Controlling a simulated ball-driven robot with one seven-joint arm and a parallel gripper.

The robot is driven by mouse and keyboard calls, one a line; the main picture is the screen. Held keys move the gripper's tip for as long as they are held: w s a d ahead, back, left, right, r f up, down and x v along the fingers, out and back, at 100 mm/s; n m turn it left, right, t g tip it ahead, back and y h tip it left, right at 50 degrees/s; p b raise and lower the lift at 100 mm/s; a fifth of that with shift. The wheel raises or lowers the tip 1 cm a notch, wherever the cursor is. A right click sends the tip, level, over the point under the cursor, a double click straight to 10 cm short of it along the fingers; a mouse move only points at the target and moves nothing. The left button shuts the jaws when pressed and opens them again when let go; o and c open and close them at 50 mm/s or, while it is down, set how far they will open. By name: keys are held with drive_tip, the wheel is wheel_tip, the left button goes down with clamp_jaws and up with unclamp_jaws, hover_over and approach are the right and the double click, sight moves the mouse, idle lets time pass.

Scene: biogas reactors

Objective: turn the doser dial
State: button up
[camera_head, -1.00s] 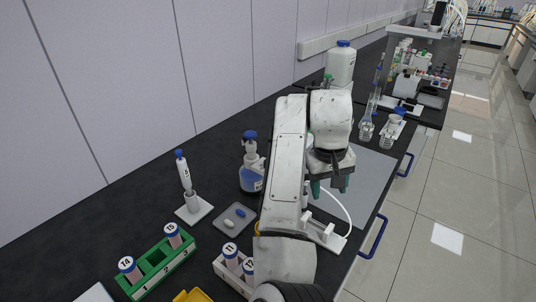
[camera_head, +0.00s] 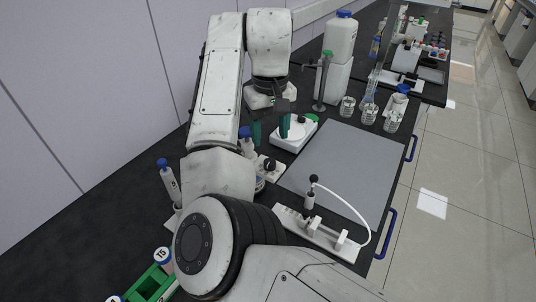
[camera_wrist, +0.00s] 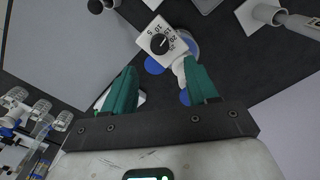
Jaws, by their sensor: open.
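The doser dial, a black round knob (camera_wrist: 160,44) on a white numbered plate (camera_wrist: 150,32), lies ahead of my fingertips in the wrist view. In the head view the black knob (camera_head: 269,164) shows just right of the blue-capped bottle (camera_head: 246,146), which my arm partly hides. My gripper (camera_wrist: 162,80) has two green fingers spread apart with nothing held between them. The dial is beyond the fingers, apart from them.
A grey mat (camera_head: 345,165) lies to the right, with a white tube holder (camera_head: 318,232) in front of it. A white canister (camera_head: 340,38), a green-topped stand (camera_head: 323,80) and glass beakers (camera_head: 369,113) stand behind. The wall is close on the left.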

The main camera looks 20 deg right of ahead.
sight(270, 161)
wheel_tip(270, 161, down, 8)
drive_tip(key=shift+f, duration=0.25)
drive_tip(key=shift+c, duration=0.3)
drive_tip(key=c, duration=1)
drive_tip(key=shift+r, duration=0.1)
